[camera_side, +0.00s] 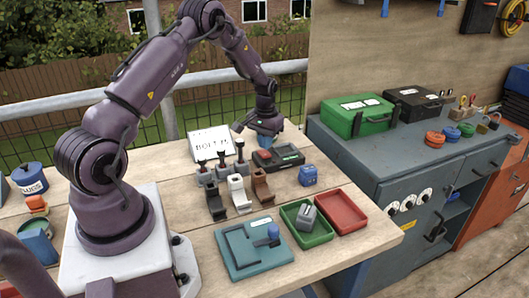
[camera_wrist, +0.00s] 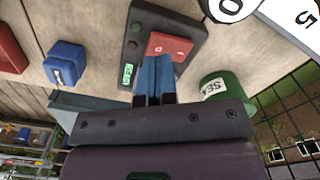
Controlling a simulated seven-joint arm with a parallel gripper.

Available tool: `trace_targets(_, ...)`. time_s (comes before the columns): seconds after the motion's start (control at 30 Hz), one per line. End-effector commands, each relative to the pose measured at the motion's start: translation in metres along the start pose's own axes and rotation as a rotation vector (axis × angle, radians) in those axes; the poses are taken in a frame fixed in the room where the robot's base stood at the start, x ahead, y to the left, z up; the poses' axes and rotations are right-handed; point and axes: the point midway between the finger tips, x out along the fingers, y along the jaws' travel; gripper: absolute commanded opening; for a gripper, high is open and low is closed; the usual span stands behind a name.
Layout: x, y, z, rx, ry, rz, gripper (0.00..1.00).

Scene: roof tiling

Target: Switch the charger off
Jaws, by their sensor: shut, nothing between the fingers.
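The charger (camera_side: 287,158) is a dark box on the table, with a red rocker switch (camera_side: 264,154) at its left end. In the wrist view the charger (camera_wrist: 140,50) shows a green lit label and small round buttons beside the red rocker (camera_wrist: 168,44), which is marked O and I. My gripper (camera_side: 264,143) is over the rocker end of the charger. In the wrist view its blue fingers (camera_wrist: 155,60) are together, empty, with the tips at the rocker's near edge. I cannot tell whether they touch it or which way the rocker is tilted.
A green labelled can (camera_wrist: 217,88) stands close beside my fingers. A blue box (camera_side: 308,175) sits right of the charger. Upright levers (camera_side: 221,163) and a white sign (camera_side: 211,142) stand to the left. Green (camera_side: 320,238) and red (camera_side: 362,222) trays lie in front.

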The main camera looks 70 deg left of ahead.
Motion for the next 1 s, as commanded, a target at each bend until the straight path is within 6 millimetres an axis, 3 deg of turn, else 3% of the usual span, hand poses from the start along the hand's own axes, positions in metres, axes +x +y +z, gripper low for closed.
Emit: trace_targets(1.0, 0.016, 0.0, 0.0, 0.0, 0.0, 0.0, 0.0)
